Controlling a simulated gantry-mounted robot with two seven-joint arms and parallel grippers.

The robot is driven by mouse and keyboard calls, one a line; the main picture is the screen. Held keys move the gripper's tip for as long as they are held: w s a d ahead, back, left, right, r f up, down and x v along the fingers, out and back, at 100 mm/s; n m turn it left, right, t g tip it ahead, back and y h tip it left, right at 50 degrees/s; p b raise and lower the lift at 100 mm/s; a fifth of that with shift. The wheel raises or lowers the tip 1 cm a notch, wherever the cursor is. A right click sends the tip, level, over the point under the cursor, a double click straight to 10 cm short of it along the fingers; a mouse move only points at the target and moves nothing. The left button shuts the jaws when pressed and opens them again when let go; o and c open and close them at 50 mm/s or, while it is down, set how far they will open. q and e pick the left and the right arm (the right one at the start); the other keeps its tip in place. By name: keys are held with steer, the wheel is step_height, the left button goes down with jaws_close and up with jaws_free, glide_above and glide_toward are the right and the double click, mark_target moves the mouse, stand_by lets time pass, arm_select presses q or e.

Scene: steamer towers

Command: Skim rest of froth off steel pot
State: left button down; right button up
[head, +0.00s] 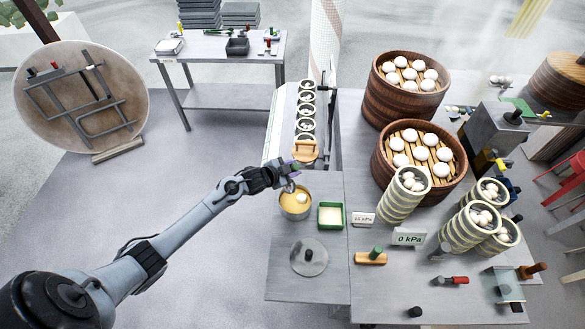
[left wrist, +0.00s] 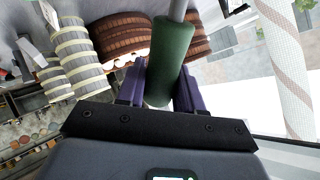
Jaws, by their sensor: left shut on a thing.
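The steel pot (head: 284,208) stands on the grey table's left part and holds yellow liquid. A pale white patch of froth (head: 302,198) shows at the right of the liquid. My left gripper (head: 292,170) is just above and behind the pot. In the left wrist view its purple fingers (left wrist: 160,88) are shut on a green handle (left wrist: 174,60) with a grey metal shaft. The tool's far end is hard to make out over the pot. A green square tray (head: 320,222) with pale contents stands right of the pot. My right gripper is not in view.
A round glass lid (head: 309,258) lies in front of the pot. Pressure signs (head: 409,238) and steamer stacks (head: 402,200) stand to the right. Large wooden steamers (head: 384,165) with buns are behind them. A row of small baskets (head: 306,111) runs behind the pot.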

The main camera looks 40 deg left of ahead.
arm_select(q)
step_height(320, 180, down, 8)
steer(key=w+d+b, duration=0.1)
steer(key=d+b, duration=0.1)
steer(key=b, duration=0.4)
steer(key=shift+w+d+f, duration=0.2)
steer(key=shift+w+d, duration=0.05)
steer(key=shift+w, duration=0.05)
steer(key=shift+b, duration=0.3)
steer(key=shift+f, duration=0.2)
steer(key=shift+f+b, duration=0.5)
steer(key=shift+f, duration=0.05)
steer(key=shift+f, duration=0.1)
